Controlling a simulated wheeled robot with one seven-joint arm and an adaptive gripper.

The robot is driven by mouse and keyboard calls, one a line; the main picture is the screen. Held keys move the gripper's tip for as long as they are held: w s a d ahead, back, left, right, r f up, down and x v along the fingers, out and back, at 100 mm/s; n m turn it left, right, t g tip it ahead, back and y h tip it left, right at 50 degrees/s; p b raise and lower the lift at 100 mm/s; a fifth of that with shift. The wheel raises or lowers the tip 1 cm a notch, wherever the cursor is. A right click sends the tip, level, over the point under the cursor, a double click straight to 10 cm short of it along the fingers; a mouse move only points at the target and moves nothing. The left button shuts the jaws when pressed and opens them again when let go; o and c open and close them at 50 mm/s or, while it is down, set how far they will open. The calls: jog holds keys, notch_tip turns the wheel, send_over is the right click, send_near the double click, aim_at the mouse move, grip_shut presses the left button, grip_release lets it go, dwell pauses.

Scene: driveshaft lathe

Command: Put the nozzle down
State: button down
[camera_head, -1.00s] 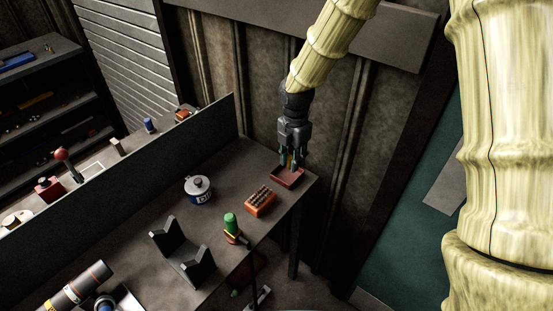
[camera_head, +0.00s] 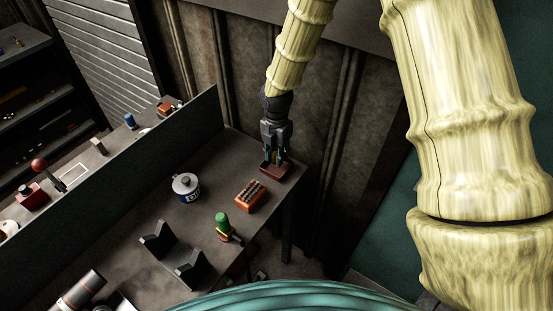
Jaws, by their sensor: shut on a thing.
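My gripper (camera_head: 275,162) points down at the far right corner of the workbench (camera_head: 217,235). Its fingers are close over a small reddish tray (camera_head: 277,173) on the bench, and their tips reach down to or into it. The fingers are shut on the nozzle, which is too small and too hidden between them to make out. I cannot tell whether the nozzle touches the tray floor.
An orange block with several brown pieces (camera_head: 251,195) stands in front of the tray. A white and blue can (camera_head: 186,187), a green-topped item (camera_head: 224,225) and a dark V-shaped stand (camera_head: 173,254) are farther along. A dark partition (camera_head: 110,205) runs along the bench's left side.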

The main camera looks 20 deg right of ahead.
jog(key=shift+s+f+p, duration=0.3)
jog(key=shift+s+f, duration=0.25)
jog(key=shift+f, duration=0.45)
jog(key=shift+w+f, duration=0.35)
jog(key=shift+f, duration=0.1)
jog(key=shift+s+r, duration=0.1)
jog(key=shift+s, duration=0.15)
jog(key=c, duration=1.4)
grip_release()
jog(key=shift+w+f, duration=0.15)
jog(key=shift+f, duration=0.05)
jog(key=shift+c, duration=0.2)
jog(key=shift+r, duration=0.2)
jog(key=shift+r+b, duration=1.7)
jog(key=shift+r, duration=4.35)
